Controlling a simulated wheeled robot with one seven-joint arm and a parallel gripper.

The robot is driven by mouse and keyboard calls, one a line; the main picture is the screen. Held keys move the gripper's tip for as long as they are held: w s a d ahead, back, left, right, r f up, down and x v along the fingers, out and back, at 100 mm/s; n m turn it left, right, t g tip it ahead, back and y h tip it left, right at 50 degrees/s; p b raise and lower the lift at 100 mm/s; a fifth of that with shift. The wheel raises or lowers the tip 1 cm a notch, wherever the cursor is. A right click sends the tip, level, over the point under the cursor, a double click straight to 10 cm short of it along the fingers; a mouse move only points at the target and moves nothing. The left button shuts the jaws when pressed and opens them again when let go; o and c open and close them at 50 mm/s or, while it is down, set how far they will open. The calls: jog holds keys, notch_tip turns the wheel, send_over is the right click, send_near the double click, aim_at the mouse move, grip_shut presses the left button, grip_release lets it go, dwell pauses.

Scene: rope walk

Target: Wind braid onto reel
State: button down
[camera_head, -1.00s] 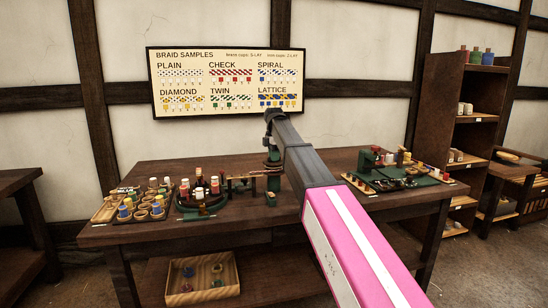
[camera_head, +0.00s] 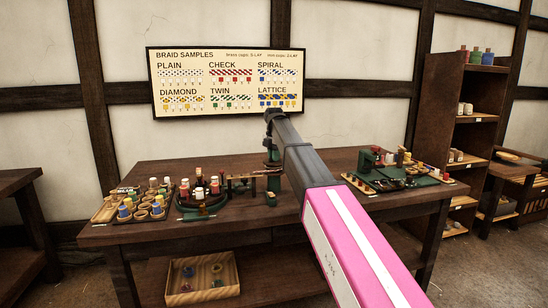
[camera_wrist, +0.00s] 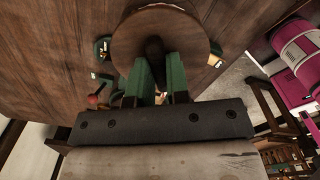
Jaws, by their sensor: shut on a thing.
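In the wrist view my gripper (camera_wrist: 160,88) has its two green fingers closed on a dark handle (camera_wrist: 154,50). The handle stands in front of a round brown wooden disc (camera_wrist: 185,32), which looks like part of the reel. The fingers hide the handle's near end. In the head view my arm reaches over the workbench (camera_head: 235,222) to a green upright (camera_head: 272,158) near its middle, and my gripper cannot be made out clearly. I cannot make out the braid in either view.
Trays of bobbins (camera_head: 145,205) and a round stand of bobbins (camera_head: 203,195) are on the bench's left. A green device (camera_head: 368,160) and small parts are on its right. A wooden box (camera_head: 203,280) sits on the lower shelf. A shelf unit (camera_head: 465,130) stands at right.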

jog(key=c, duration=1.1)
grip_release()
jog(key=shift+r, duration=0.1)
notch_tip(320, 180, up, 11)
jog(key=shift+f, duration=0.2)
